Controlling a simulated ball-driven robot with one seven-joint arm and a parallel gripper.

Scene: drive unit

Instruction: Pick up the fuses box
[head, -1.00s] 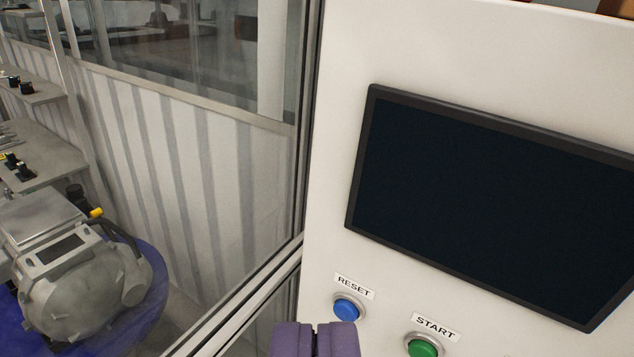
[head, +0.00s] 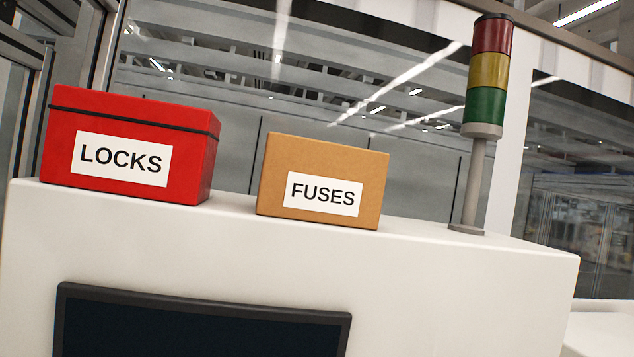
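The fuses box (head: 318,152) is a brown cardboard box with a white label reading FUSES. It stands upright on top of the white cabinet (head: 430,262), near the middle of the head view.
A red box labelled LOCKS (head: 180,115) stands to the left of the fuses box, with a gap between them. A signal tower (head: 487,75) in red, yellow and green stands to the right. A dark screen (head: 200,325) is on the cabinet's front below.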

